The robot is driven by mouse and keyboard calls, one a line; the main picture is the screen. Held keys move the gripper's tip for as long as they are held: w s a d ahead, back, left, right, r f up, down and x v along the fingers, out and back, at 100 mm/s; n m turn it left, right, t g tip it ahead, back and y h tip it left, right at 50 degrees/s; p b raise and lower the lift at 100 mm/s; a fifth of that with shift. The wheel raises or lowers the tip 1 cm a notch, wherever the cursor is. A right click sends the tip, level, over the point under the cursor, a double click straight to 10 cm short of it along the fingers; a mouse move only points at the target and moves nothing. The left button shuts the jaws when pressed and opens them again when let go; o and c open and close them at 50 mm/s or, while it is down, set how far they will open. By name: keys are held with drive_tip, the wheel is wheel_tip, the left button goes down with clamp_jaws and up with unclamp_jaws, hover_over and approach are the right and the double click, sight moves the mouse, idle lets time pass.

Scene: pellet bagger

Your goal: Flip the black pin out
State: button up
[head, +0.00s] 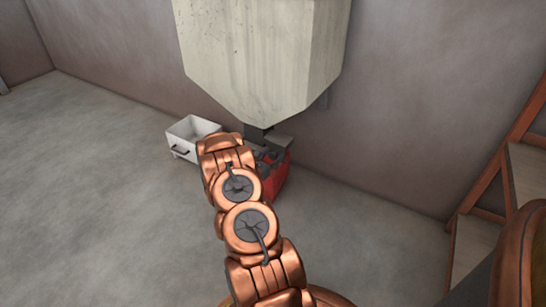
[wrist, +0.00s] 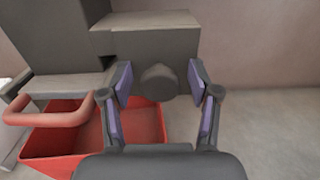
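In the wrist view, a dark round pin end (wrist: 159,82) sticks out from the front of a grey block (wrist: 160,45); I take it to be the black pin. My gripper (wrist: 161,80) is open, with one finger on each side of the pin end. A small gap shows between each finger and the pin, so I see no grip on it. In the head view, my arm hides the gripper and the pin.
A red bin (wrist: 62,135) lies below the block, with a red handle (wrist: 48,114) close to my left finger. A large pale hopper (head: 265,55) hangs above in the head view. A white cart (head: 187,140) stands left; floor is clear further left.

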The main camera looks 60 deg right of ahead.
clamp_jaws()
idle(0.3)
